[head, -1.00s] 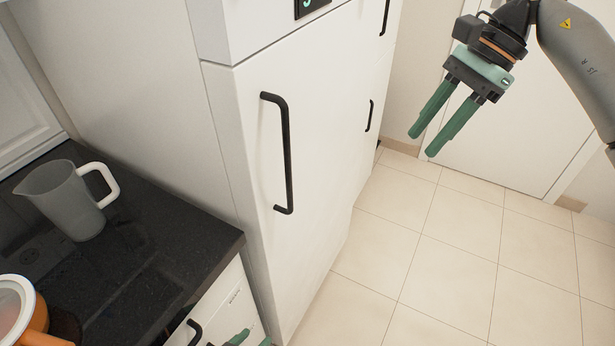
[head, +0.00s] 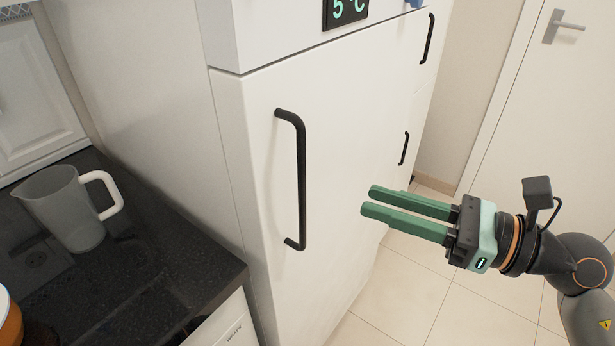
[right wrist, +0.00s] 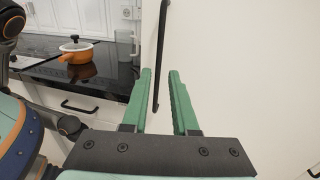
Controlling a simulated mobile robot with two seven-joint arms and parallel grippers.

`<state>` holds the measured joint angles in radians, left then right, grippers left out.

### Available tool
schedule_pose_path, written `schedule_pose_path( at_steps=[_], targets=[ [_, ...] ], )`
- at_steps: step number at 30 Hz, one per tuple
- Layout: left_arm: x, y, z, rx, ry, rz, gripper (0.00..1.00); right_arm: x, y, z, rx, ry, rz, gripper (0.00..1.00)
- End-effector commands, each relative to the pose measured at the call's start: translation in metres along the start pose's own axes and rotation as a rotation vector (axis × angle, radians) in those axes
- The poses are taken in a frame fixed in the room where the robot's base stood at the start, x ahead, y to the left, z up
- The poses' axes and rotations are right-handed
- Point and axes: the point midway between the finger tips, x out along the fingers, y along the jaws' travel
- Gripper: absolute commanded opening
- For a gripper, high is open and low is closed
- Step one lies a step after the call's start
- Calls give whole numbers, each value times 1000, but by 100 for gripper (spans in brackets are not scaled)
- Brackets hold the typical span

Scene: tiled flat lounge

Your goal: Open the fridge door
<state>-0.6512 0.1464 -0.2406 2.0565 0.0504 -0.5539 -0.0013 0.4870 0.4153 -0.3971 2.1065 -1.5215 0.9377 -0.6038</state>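The white fridge door (head: 345,150) fills the middle of the head view and looks shut. Its long black vertical handle (head: 299,180) is on the door's left side. My right gripper (head: 366,202) is right of the handle, with its green fingers pointing left toward it. The fingers are apart with nothing between them. In the right wrist view the handle (right wrist: 160,55) stands beyond the open fingertips (right wrist: 160,75), in line with the gap. The gripper appears not to touch the handle. My left gripper is not seen in the head view now.
A dark counter (head: 150,240) stands left of the fridge with a grey jug (head: 65,210) on it. An orange pot (right wrist: 85,50) sits on the hob in the right wrist view. Tiled floor (head: 400,280) is clear. A white room door (head: 550,110) is at right.

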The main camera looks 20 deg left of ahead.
Motion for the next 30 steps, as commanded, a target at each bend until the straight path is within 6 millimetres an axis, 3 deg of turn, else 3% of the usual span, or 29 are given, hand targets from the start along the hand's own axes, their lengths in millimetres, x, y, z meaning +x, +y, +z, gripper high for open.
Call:
schedule_pose_path(
  at_steps=[15,21,30],
  targets=[
    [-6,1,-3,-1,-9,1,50,97,1,1,-1,2,4,27],
    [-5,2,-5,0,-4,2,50,114,1,0,-2,4,4,27],
    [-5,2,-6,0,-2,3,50,116,1,-1,-3,5,3,27]
  ],
)
